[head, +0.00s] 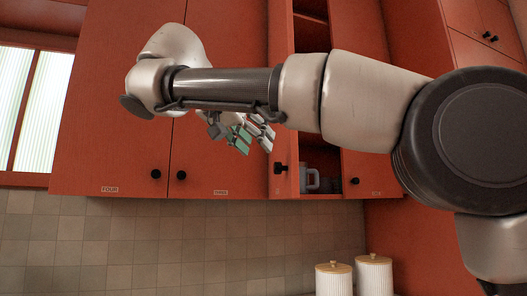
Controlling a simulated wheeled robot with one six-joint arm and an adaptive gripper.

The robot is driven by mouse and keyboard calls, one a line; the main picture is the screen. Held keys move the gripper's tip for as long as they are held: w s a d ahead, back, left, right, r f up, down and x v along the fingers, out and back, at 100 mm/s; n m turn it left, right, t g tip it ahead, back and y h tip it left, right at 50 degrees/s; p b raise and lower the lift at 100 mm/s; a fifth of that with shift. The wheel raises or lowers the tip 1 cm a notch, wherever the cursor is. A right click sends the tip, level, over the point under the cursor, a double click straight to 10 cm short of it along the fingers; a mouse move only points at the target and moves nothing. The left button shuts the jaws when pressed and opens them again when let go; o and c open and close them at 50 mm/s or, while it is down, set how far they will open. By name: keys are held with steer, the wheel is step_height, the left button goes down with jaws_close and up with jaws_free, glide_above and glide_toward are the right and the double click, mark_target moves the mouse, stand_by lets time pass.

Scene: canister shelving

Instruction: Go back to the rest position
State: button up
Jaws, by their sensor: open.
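My gripper (243,131) hangs partly behind my own arm, in front of the red wall cabinets (110,100). Its grey fingers with green pads are open, and I see nothing between them. The arm stretches across the upper part of the head view, from the right side to the upper left. Part of the wrist is hidden by the arm links.
A narrow cabinet compartment (318,158) stands open right of my gripper, with a grey handled container (309,179) on its lower shelf. Two white ribbed canisters with wooden lids, one left (334,282) and one right (374,275), stand below. A window (40,110) is at left.

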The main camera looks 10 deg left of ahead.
steer(key=shift+s+a+r, duration=0.1)
steer(key=shift+s+r, duration=0.05)
steer(key=shift+s, duration=0.15)
stand_by(0.4)
